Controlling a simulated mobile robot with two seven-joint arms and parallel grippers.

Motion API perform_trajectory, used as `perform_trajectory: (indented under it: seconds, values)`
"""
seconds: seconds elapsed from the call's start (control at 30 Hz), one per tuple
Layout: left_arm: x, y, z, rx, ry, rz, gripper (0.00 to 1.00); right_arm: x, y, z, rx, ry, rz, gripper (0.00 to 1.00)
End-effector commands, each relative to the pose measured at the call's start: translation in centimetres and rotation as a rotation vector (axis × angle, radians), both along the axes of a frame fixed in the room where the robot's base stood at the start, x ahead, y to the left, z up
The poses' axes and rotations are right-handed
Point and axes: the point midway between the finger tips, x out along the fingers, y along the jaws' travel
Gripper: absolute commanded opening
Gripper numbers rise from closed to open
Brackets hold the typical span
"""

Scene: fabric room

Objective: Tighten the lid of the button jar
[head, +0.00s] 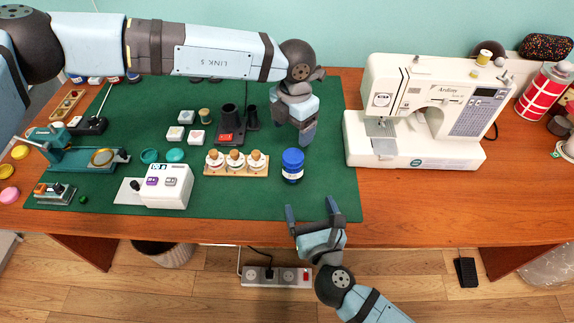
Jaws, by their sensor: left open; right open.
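The button jar (292,173) is a small dark blue jar with a white label band. It stands upright on the green mat (230,206), near the mat's right side. Its blue lid (292,156) sits on top; I cannot tell how tight it is. My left gripper (308,136) is open and empty, pointing down just above and behind the jar, apart from it. My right gripper (312,208) is open and empty at the front edge of the table, in front of the jar, with its fingers pointing toward it.
A white sewing machine (430,112) stands to the right. A white box with switches (167,186) is at the front left. Bare table (430,205) lies at the front right.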

Motion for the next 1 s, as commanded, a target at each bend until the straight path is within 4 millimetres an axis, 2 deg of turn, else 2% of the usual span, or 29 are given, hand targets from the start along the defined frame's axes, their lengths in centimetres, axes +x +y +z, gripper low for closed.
perform_trajectory:
  seconds: [0.07,0.43,0.57,0.77,1.0]
  values:
    - [0.0,-0.1,-0.8,-0.001,-0.001,-0.002,0.76,-0.1,0.0,-0.9,0.001,0.001,0.000,0.86]
    - [-0.1,-0.1,-0.6,-0.003,0.001,-0.002,0.76,0.0,0.0,-0.7,0.003,0.002,-0.001,0.86]
    - [-0.1,-0.1,-0.7,-0.004,0.001,-0.002,0.76,0.6,0.1,-0.7,0.003,0.001,-0.001,0.86]
    - [-0.1,-0.1,-0.7,-0.004,0.001,-0.002,0.76,3.4,0.9,-0.7,0.004,-0.001,-0.001,0.86]
    - [-0.1,-0.1,-0.7,-0.004,0.001,-0.002,0.76,8.1,2.1,-0.7,0.003,0.000,-0.002,0.86]
